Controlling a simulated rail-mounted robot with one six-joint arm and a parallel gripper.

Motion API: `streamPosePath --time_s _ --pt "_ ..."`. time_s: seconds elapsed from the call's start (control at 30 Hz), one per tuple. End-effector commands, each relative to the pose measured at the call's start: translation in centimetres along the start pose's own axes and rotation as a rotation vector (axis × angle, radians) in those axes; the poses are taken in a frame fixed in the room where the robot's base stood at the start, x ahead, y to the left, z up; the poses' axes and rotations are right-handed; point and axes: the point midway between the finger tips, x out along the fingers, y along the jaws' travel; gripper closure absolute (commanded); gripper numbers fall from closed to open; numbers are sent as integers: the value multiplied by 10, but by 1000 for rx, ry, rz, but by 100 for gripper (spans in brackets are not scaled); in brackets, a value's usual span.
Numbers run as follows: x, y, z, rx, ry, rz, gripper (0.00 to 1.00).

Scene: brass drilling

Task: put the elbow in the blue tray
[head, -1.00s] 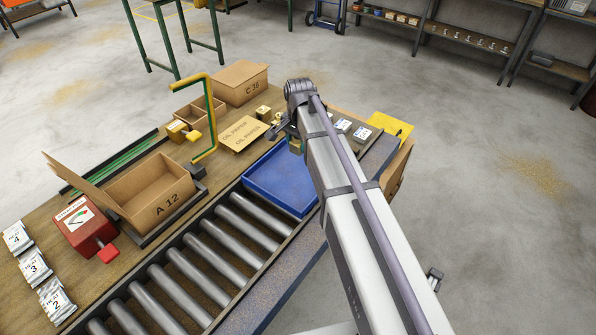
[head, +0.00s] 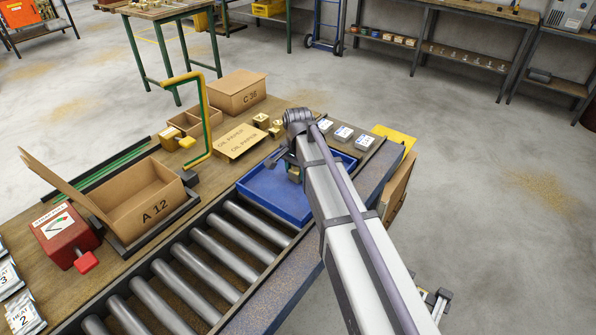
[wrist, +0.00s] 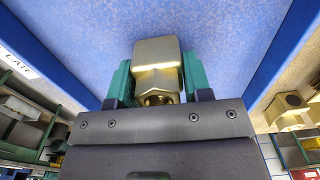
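The brass elbow (wrist: 157,68) sits between the two green fingers of my gripper (wrist: 157,82) in the wrist view, touched on both sides. In the head view my gripper (head: 291,168) is over the blue tray (head: 262,207), with a little of the elbow (head: 293,175) showing beside my arm. The tray's blue floor and side walls fill the wrist view behind the elbow (wrist: 284,55). My arm hides the tray's right part. I cannot tell whether the elbow touches the tray floor.
Other brass pieces (head: 262,121) lie near the oil paper (head: 236,141). A roller conveyor (head: 215,255) runs in front of the tray. The A 12 box (head: 150,200), a red device (head: 64,232) and a tall yellow-green handle (head: 206,110) stand to the left. White packets (head: 343,134) lie behind the tray.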

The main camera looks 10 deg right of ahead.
Motion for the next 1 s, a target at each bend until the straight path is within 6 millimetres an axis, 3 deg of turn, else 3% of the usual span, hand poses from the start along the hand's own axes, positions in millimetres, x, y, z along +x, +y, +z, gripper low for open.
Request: streamPosePath --time_s 0.23,0.57,0.67,1.0 --pt "0 0 0 0 0 0 32" --pt "-10 0 0 0 0 0 32" --pt "-27 0 0 0 0 0 32" --pt "-113 0 0 0 0 0 32"
